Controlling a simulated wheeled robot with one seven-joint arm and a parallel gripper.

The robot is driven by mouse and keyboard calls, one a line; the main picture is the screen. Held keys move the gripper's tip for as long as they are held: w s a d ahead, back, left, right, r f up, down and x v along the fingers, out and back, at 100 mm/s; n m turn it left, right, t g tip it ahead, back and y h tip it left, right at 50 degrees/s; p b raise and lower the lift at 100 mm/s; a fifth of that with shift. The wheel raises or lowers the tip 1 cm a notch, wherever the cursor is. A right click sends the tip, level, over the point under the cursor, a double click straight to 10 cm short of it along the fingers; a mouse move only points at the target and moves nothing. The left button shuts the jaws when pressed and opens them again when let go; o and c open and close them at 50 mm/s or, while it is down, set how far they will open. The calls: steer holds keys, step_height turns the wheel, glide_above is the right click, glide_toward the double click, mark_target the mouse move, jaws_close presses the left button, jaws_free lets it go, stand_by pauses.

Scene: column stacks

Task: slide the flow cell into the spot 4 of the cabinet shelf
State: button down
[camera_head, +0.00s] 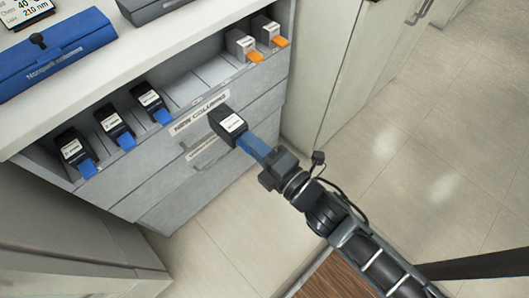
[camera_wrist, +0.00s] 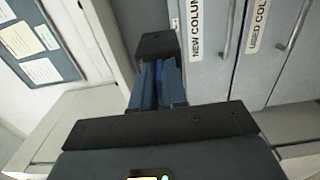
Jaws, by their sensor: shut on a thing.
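The flow cell (camera_head: 230,124) is a dark block with a white label and a blue tab. My gripper (camera_head: 270,160) is shut on the blue tab and holds the cell in the air, in front of the cabinet and apart from the shelf. In the wrist view the cell's dark end (camera_wrist: 157,44) shows beyond the fingers of my gripper (camera_wrist: 158,88). The cabinet shelf (camera_head: 215,70) is an open row of slots under the white top. Its middle slots are empty. I cannot read any slot numbers.
Three dark cells with blue tabs (camera_head: 116,127) fill slots at the shelf's left. Two grey cells with orange tabs (camera_head: 254,41) sit at its right. Drawers (camera_head: 215,153) with handles lie below. A blue case (camera_head: 50,58) lies on top. Open floor (camera_head: 430,130) extends to the right.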

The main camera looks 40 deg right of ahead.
steer(key=shift+s+d+r+b, duration=0.15)
steer(key=shift+s+r+b, duration=0.15)
steer(key=shift+s, duration=0.25)
steer(key=shift+s+d+r+b, duration=0.1)
steer(key=shift+s+r+b, duration=0.1)
steer(key=shift+s+b, duration=0.25)
steer(key=shift+w+a+p, duration=0.1)
steer(key=shift+w+p, duration=0.6)
steer(key=shift+w, duration=9.5)
steer(key=shift+f+b, duration=0.4)
steer(key=c, duration=1.1)
jaws_free()
steer(key=shift+f, duration=0.1)
